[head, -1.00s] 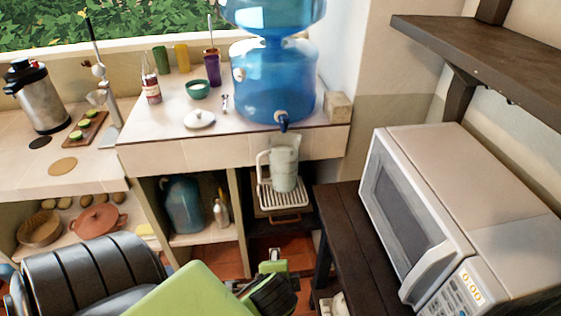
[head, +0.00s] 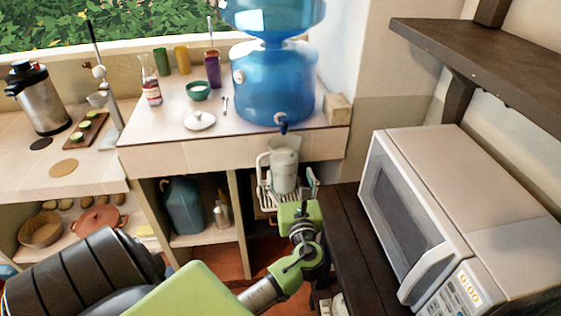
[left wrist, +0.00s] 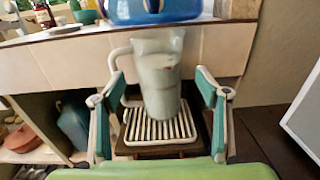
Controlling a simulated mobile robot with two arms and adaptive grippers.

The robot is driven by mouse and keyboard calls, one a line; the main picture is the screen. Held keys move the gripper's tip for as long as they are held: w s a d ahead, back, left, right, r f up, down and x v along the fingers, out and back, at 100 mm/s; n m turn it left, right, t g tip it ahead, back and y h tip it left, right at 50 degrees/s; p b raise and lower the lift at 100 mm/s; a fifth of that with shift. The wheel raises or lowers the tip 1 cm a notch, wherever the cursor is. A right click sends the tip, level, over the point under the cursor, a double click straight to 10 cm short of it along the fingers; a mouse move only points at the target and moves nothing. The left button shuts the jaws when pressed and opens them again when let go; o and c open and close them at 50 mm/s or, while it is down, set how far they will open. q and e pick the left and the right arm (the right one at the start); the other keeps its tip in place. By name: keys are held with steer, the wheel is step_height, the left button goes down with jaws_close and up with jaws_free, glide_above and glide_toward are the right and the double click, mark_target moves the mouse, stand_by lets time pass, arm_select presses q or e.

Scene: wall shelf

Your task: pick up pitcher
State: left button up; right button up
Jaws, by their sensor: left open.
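The pale grey-green pitcher (head: 284,166) stands upright on a white slatted rack below the blue water dispenser's tap; its handle is on the left. It also shows in the left wrist view (left wrist: 159,85), ahead of the gripper and between its fingers in the picture. My left gripper (head: 289,188) is in front of the pitcher in the head view, its fingers partly hidden by its own body. In the left wrist view the left gripper (left wrist: 158,115) is open, with one green finger on each side of the pitcher. I cannot tell whether either finger touches it. My right gripper is not in view.
The white slatted rack (left wrist: 155,130) sits under the pitcher. The blue water dispenser (head: 272,85) stands on the counter (head: 165,157) above. A dark wooden bench (head: 351,235) with a white microwave (head: 420,205) is close on the right. A blue jug (head: 182,208) stands in the left compartment.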

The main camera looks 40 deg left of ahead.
mark_target(287, 163)
arm_select(q)
steer(key=x, duration=0.5)
steer(key=shift+p, duration=0.3)
steer(key=p+x, duration=0.1)
steer(key=x, duration=0.3)
steer(key=shift+a+f, duration=0.1)
steer(key=shift+a, duration=0.35)
steer(key=shift+w+a+f, duration=0.1)
steer(key=shift+w+a, duration=0.05)
steer(key=shift+w, duration=0.05)
steer(key=shift+c, duration=0.7)
steer(key=c, duration=1.7)
steer(key=shift+c, duration=0.2)
steer(key=shift+r, duration=0.35)
